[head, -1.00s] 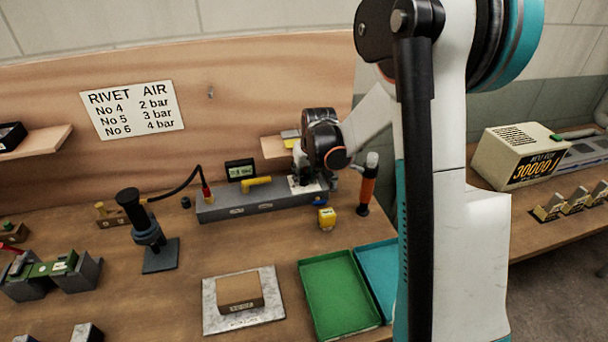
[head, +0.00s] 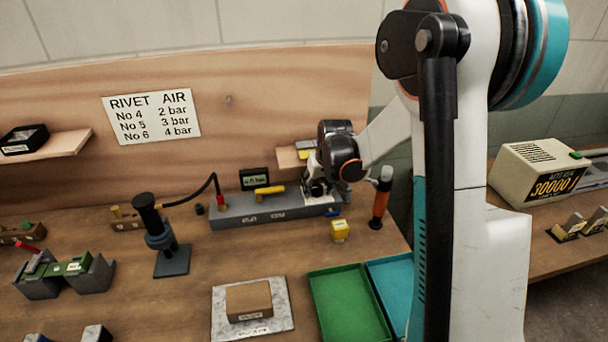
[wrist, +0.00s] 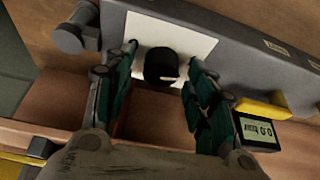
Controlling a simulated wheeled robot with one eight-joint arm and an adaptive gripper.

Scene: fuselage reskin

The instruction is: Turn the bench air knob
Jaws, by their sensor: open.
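The air knob (wrist: 162,66) is a short black cylinder with a white mark on top. It stands on a white plate (wrist: 192,42) on the grey bench manifold (head: 240,214). My gripper (wrist: 161,68) is open, with one finger on each side of the knob in the wrist view. I cannot tell whether either finger touches it. In the head view my gripper (head: 318,186) is at the right end of the manifold and hides the knob. A small digital gauge (head: 254,179) stands behind the manifold; it also shows in the wrist view (wrist: 258,132).
A yellow handle (head: 268,190) lies along the manifold, left of my gripper. A yellow block (head: 340,231) and an orange-handled tool (head: 380,200) stand close by on the right. Green (head: 348,305) and blue (head: 392,280) trays lie in front. A rivet air chart (head: 152,116) hangs behind.

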